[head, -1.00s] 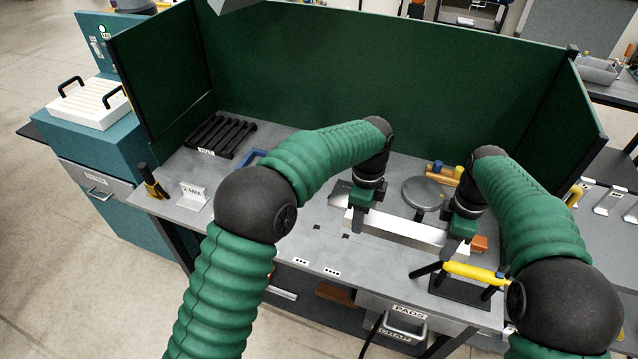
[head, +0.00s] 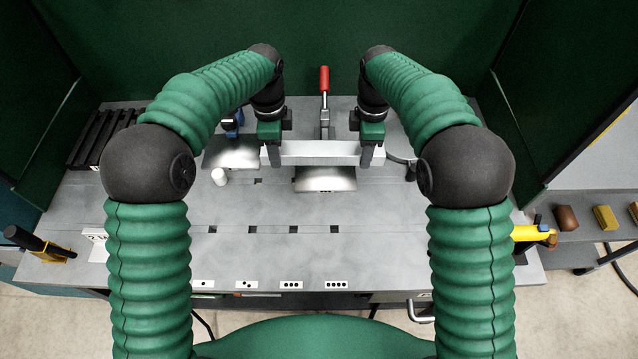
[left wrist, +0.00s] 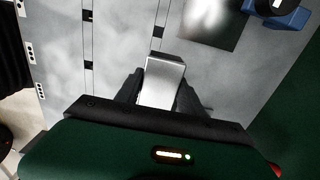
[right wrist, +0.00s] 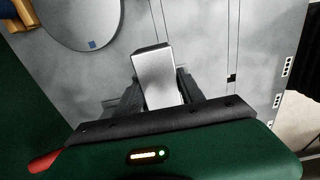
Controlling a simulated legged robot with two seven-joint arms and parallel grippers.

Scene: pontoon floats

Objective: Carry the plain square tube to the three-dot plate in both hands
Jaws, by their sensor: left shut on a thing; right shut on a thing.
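The plain square tube (head: 318,151) is a silver bar lying crosswise over the bench, level in the head view. My left gripper (head: 271,155) is shut on its left end and my right gripper (head: 368,156) on its right end. Its ends show between the fingers in the left wrist view (left wrist: 163,82) and the right wrist view (right wrist: 156,75). I cannot tell its height above the bench. A small white plate with three dots (head: 291,284) is on the bench's front edge, between a two-dot plate (head: 245,284) and a four-dot plate (head: 336,284).
A shiny metal sheet (head: 325,180) lies just nearer than the tube, another (head: 230,153) to its left. A red-handled clamp (head: 324,85) stands behind. A grey disc (right wrist: 80,20) lies beyond my right gripper. The front middle is clear.

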